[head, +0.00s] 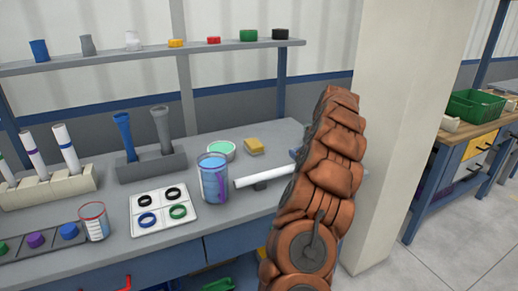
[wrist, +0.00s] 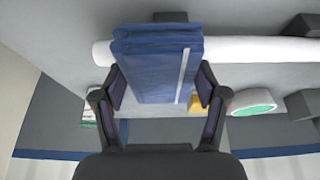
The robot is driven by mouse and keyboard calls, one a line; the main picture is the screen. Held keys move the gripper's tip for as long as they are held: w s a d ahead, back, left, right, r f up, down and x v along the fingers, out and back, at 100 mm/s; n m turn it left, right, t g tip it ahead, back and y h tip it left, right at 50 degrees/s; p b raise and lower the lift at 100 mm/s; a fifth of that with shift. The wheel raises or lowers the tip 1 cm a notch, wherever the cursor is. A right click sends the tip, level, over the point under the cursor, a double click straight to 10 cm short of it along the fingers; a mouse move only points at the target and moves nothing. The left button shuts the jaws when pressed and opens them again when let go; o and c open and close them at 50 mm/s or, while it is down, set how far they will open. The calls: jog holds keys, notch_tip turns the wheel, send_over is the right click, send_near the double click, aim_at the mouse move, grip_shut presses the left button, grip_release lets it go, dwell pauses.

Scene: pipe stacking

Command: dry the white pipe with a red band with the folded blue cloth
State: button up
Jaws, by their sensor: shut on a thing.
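A white pipe lies level on dark supports, shown in the head view (head: 262,174) and across the wrist view (wrist: 265,49). No red band shows on its visible parts. My gripper (wrist: 160,88) is shut on the folded blue cloth (wrist: 150,65), a thick block with a pale stripe. In the wrist view the cloth overlaps the pipe near its left part. I cannot tell whether they touch. In the head view my orange-brown arm hides the pipe's right end and most of the gripper.
A jar of blue liquid (head: 213,182) stands near the pipe's left end. Behind are a green-filled bowl (head: 221,150) and a yellow sponge (head: 254,145). A white ring board (head: 163,209), a grey rack (head: 150,168) and a cream rack of banded pipes (head: 48,189) stand left.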

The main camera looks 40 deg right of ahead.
notch_tip(320, 180, up, 2)
jog(key=shift+a+r, duration=0.15)
jog(key=shift+r+p, duration=1.15)
jog(key=shift+r, duration=1.55)
